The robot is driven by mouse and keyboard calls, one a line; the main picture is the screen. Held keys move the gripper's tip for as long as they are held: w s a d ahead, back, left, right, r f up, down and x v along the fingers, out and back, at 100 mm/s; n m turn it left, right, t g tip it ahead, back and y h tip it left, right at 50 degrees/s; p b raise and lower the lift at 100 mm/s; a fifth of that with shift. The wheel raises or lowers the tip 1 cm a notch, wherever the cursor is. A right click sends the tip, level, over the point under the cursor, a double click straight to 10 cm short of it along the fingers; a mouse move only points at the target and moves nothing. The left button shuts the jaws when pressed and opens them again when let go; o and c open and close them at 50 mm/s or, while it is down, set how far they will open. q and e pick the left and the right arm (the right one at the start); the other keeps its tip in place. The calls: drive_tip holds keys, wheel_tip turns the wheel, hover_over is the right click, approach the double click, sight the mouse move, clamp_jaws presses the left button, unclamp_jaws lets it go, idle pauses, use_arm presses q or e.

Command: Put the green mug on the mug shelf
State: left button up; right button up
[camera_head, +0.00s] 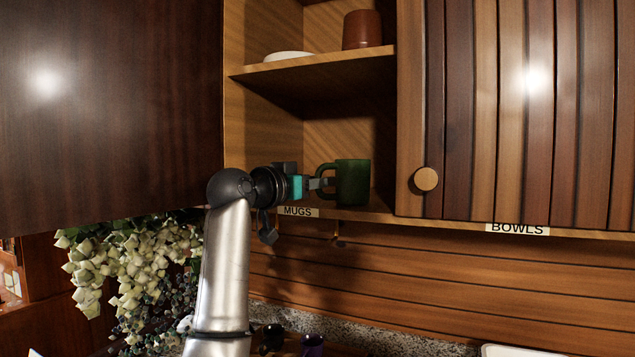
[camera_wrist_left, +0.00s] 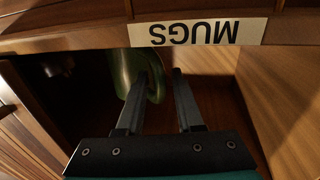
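The green mug (camera_head: 353,183) is upright on the lower cabinet shelf (camera_head: 375,214), above the MUGS label (camera_head: 297,211). Its handle points left, toward my left gripper (camera_head: 318,183). In the left wrist view the mug (camera_wrist_left: 122,72) is partly hidden behind one finger. The left gripper (camera_wrist_left: 160,75) shows its two fingers apart there, with the mug's handle close to the left finger and partly in the gap. Whether a finger touches the handle I cannot tell. My right gripper is not in view.
An upper shelf (camera_head: 325,64) holds a brown cup (camera_head: 361,29) and a white dish (camera_head: 288,56). An open dark door (camera_head: 110,100) is at left. A closed slatted door (camera_head: 530,120) with a round knob (camera_head: 426,179) is at right, above the BOWLS label (camera_head: 517,229). Hanging plants (camera_head: 135,265) are below.

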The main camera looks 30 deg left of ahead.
use_arm(q)
drive_tip(key=shift+o, duration=0.7)
drive_tip(key=shift+s+r, duration=0.1)
drive_tip(key=shift+r, duration=0.05)
drive_tip(key=s+a+b, duration=0.1)
drive_tip(key=s+b, duration=0.1)
drive_tip(key=s, duration=0.9)
drive_tip(key=shift+s+a, duration=0.35)
drive_tip(key=shift+s, duration=0.05)
